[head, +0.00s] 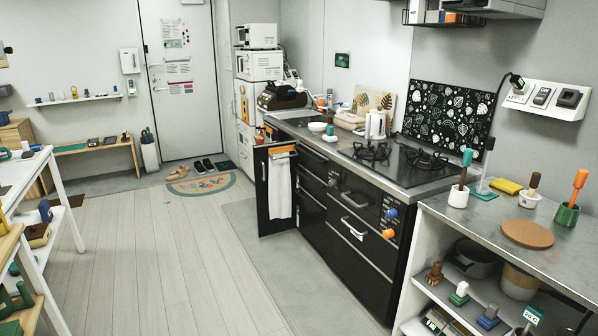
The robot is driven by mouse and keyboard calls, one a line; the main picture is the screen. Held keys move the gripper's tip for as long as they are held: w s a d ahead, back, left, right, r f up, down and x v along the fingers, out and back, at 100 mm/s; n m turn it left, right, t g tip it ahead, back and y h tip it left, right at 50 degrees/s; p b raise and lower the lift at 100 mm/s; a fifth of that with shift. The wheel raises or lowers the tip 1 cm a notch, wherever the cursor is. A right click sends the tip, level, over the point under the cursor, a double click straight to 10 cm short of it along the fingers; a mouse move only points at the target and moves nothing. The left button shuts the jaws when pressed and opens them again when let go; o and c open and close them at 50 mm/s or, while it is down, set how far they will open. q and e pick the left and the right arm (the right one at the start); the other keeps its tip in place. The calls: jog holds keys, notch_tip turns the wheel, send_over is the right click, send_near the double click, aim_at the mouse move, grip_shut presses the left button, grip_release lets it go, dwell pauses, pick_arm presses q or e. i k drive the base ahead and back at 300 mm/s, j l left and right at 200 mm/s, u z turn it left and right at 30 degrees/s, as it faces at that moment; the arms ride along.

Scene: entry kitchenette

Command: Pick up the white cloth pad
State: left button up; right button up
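A white cloth (280,188) hangs over the open black cabinet door at the left end of the kitchen counter, below an orange item (282,154). I cannot tell whether this is the white cloth pad, and no other clearly recognizable white pad shows. A small white piece (352,228) is on a black drawer front, too small to identify. Neither of my grippers is in view.
The black counter with a hob (424,160) runs along the right. A steel-topped shelf unit (480,222) with pots and tools stands at the front right. White shelving (66,220) stands at left. The wooden floor (150,260) between is clear. Shoes and a mat (200,184) lie by the door.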

aim_at(330, 137)
jog(key=i, duration=1.55)
jog(key=i+j+z, duration=0.2)
jog(key=i+z, duration=0.25)
jog(key=i, duration=0.25)
jog(key=i+j+z, duration=0.45)
jog(key=i, duration=0.2)
jog(key=i+j+z, duration=0.45)
jog(key=j, duration=0.25)
jog(key=i, duration=0.1)
